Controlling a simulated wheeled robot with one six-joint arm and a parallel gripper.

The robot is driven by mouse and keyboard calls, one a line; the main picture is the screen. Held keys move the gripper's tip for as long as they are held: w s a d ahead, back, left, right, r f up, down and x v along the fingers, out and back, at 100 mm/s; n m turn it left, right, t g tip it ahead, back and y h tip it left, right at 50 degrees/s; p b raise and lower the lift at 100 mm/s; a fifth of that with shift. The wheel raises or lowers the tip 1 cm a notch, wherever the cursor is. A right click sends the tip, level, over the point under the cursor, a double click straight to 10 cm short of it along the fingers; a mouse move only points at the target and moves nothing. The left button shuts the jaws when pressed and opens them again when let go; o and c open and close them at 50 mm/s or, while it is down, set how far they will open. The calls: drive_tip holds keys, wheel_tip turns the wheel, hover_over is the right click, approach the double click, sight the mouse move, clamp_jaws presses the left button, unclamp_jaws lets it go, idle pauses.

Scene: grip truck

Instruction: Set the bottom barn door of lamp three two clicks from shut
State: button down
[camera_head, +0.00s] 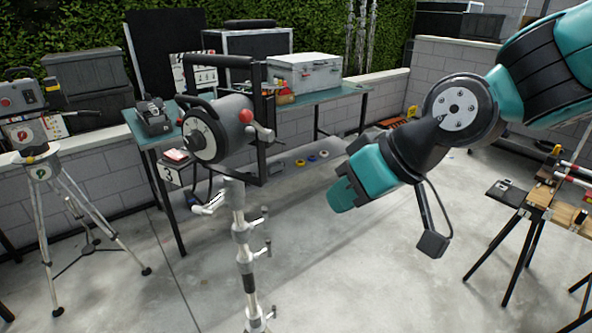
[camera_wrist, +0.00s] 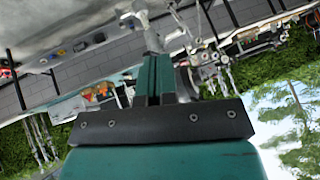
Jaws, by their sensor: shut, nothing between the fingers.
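Lamp three is the grey lamp head (camera_head: 218,128) on a metal stand (camera_head: 241,240), with a white tag reading 3 (camera_head: 168,175) hanging beside it. It has a round dial on its left face and a red knob (camera_head: 246,116). A black frame (camera_head: 262,145) stands at its right side; I cannot make out the bottom barn door or its setting. My gripper (camera_head: 340,197) is to the right of the lamp, apart from it, pointing down and left. In the wrist view its green fingers (camera_wrist: 154,78) are together and empty.
A green table (camera_head: 335,95) behind the lamp carries a silver case (camera_head: 304,72). A tripod with equipment (camera_head: 40,165) stands left. A sawhorse bench (camera_head: 545,205) stands right. Coloured tape rolls (camera_head: 312,158) lie on the floor. Open concrete floor lies below my gripper.

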drive_tip(key=w+a+f+t, duration=0.3)
drive_tip(key=w, duration=0.7)
drive_tip(key=w+a+f+t+y+b, duration=0.1)
drive_tip(key=w+a+f+t, duration=0.2)
drive_tip(key=w, duration=0.8)
drive_tip(key=w+a+f+m+t+y+b, duration=0.1)
drive_tip(key=w+a+f+t, duration=0.2)
drive_tip(key=w, duration=0.7)
drive_tip(key=shift+w+t, duration=0.25)
drive_tip(key=shift+t, duration=0.95)
drive_tip(key=shift+w+r, duration=0.1)
drive_tip(key=shift+w+d+r, duration=0.1)
drive_tip(key=shift+w+r, duration=0.1)
drive_tip(key=shift+r, duration=0.3)
drive_tip(key=shift+w, duration=0.1)
drive_tip(key=shift+w+d+f+b, duration=0.2)
drive_tip(key=shift+f+b, duration=0.05)
drive_tip(key=shift+b, duration=0.45)
